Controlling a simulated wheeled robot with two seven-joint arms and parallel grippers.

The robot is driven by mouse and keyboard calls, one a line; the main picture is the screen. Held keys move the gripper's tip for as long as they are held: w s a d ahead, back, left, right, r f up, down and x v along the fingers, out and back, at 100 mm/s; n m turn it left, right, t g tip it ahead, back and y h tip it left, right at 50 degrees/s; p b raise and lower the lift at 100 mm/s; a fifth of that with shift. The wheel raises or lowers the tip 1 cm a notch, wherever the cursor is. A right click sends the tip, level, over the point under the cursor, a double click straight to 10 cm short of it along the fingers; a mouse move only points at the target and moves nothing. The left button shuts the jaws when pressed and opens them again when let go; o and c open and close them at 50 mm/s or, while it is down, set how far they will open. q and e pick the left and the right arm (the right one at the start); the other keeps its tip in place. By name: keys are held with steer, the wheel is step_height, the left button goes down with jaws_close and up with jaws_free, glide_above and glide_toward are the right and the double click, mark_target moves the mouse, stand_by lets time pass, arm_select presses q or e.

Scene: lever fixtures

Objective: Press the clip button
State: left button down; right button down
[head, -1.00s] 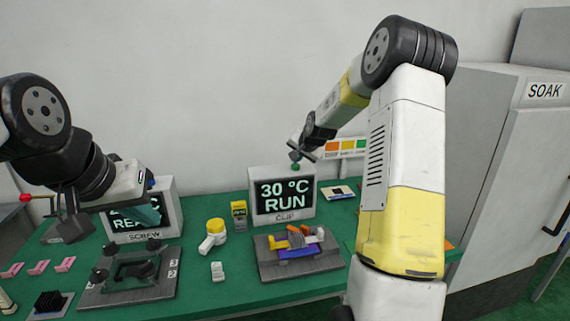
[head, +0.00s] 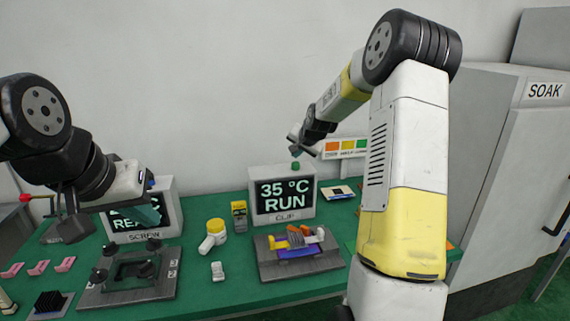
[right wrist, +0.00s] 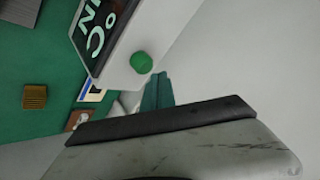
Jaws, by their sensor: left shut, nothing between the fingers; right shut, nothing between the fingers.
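The clip station's display box (head: 283,195) stands on the green table with "35 °C RUN" on its screen and "CLIP" below. Its green button (head: 295,166) is on top of the box. The button also shows in the right wrist view (right wrist: 141,62), a little apart from the fingers there. My right gripper (head: 296,150) is shut and empty, just above the button, with a small gap between them. Its fingers show in the right wrist view (right wrist: 157,90). My left gripper (head: 72,226) is shut and empty in front of the screw station's box (head: 165,205).
The clip fixture (head: 300,256) holds blue, yellow and orange parts in front of the box. A grey SOAK cabinet (head: 510,180) stands at the right.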

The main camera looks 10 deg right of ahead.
mark_target(297, 164)
steer(key=shift+r, duration=2.45)
